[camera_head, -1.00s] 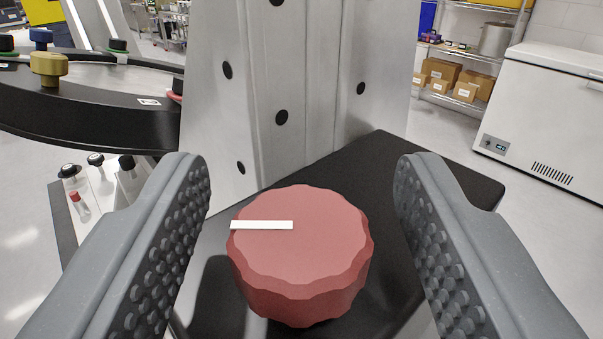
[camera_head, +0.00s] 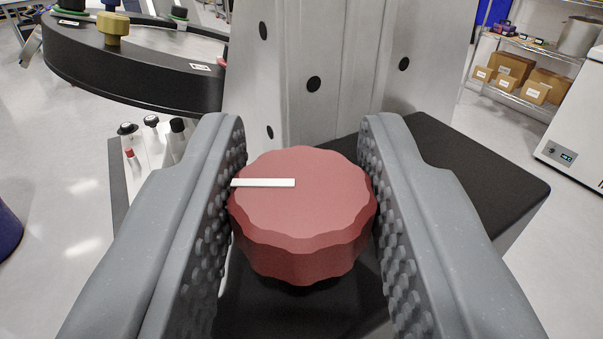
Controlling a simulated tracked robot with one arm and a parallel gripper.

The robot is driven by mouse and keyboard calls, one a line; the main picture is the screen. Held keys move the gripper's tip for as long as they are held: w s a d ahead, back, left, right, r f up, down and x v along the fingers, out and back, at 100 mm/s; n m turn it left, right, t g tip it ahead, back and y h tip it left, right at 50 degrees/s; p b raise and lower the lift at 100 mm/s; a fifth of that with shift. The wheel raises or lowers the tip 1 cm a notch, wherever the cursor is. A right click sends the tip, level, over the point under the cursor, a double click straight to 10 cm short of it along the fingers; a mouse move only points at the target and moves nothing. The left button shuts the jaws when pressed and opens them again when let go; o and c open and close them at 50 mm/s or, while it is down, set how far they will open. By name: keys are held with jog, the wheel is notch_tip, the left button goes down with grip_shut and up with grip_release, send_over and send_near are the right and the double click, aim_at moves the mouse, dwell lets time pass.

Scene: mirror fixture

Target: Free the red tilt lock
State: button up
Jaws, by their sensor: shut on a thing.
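The red tilt lock (camera_head: 303,222) is a round red knob with a scalloped edge, seen from above in the head camera view. A white line on its top runs from the centre to the left edge. The knob sits over a black plate (camera_head: 455,165) in front of a grey metal column. My gripper (camera_head: 304,185) is shut on the knob, one studded pad on its left side and one on its right. The knob's underside and its mount are hidden.
The grey column (camera_head: 335,70) with dark bolt holes stands just behind the knob. A black ring fixture (camera_head: 135,75) with a yellow knob (camera_head: 113,28) is at the upper left. Small knobs on a white panel (camera_head: 150,150) are below it. Shelves with boxes (camera_head: 515,70) and a white freezer (camera_head: 580,140) are far right.

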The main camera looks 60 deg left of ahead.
jog(key=shift+w+d+r+n+g+y+p, duration=0.1)
jog(key=shift+r+n+g+y+p, duration=0.15)
jog(key=shift+n+g+p, duration=0.3)
jog(key=shift+w+d+r+n+g+y+p, duration=0.1)
jog(key=shift+n+g+y+p, duration=0.25)
jog(key=shift+g+p, duration=0.25)
jog(key=shift+s+a+f+g+p, duration=0.1)
jog(key=shift+a+f+g+p, duration=0.1)
jog(key=shift+g+p, duration=0.2)
jog(key=o, duration=1)
jog(key=shift+f, duration=0.1)
jog(key=shift+d, duration=0.1)
jog(key=b+v, duration=0.1)
jog(key=v, duration=0.6)
jog(key=b+v, duration=0.2)
jog(key=v, duration=0.4)
jog(key=shift+s+d+f+b, duration=0.1)
jog(key=shift+d+f+b, duration=0.2)
jog(key=shift+d, duration=0.1)
